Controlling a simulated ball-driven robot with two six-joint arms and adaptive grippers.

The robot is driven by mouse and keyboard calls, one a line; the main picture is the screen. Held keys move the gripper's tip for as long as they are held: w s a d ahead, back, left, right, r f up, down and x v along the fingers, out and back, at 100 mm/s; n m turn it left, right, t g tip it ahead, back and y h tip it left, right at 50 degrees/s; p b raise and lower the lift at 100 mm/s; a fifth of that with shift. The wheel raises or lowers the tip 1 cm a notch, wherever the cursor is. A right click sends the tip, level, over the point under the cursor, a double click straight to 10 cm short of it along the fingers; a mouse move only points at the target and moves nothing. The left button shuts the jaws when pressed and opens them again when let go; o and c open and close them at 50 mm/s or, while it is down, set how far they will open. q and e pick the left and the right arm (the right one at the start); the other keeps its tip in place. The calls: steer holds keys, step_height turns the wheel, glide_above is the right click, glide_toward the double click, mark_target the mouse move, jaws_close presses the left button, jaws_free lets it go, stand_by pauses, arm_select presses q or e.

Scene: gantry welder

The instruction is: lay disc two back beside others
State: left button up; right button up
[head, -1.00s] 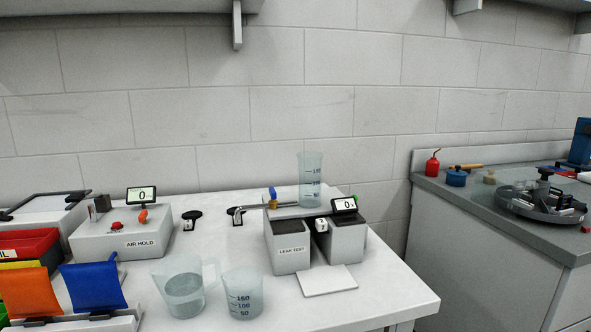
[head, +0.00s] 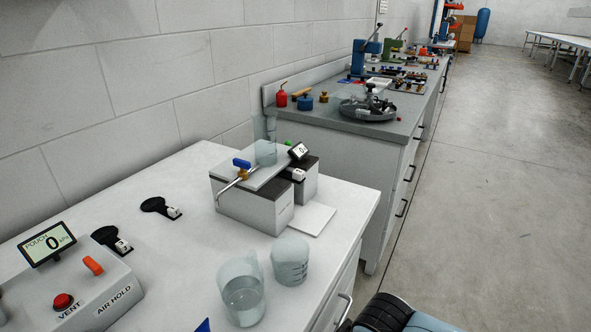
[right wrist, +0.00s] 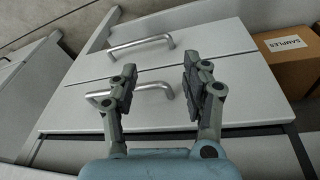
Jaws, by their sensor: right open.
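I cannot make out a disc marked two in either view. Two dark round pieces with white tags lie on the white table in the head view: one nearer (head: 106,236) and one farther back (head: 155,204). On the grey bench beyond stands a round dark grey tray-like fixture (head: 347,110) with small parts on it. My right gripper (right wrist: 160,85) is open and empty in the right wrist view, in front of drawer fronts with metal handles. My left gripper is not in view.
The leak test unit (head: 252,207) stands on the white table, with two clear beakers (head: 241,300) (head: 289,270) before it. The air hold box (head: 85,290) is at lower left. Open floor (head: 500,200) lies right.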

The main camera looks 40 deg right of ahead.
step_height(320, 180, up, 15)
steer(key=w+p, duration=0.2)
steer(key=w, duration=0.1)
step_height(320, 180, up, 20)
steer(key=m+g+y+p, duration=0.1)
steer(key=m+g+p, duration=0.1)
steer(key=m, duration=1.3)
glide_above(297, 173)
steer(key=shift+t, duration=0.3)
step_height(297, 173, down, 11)
steer(key=shift+r, duration=0.15)
steer(key=shift+c, duration=0.3)
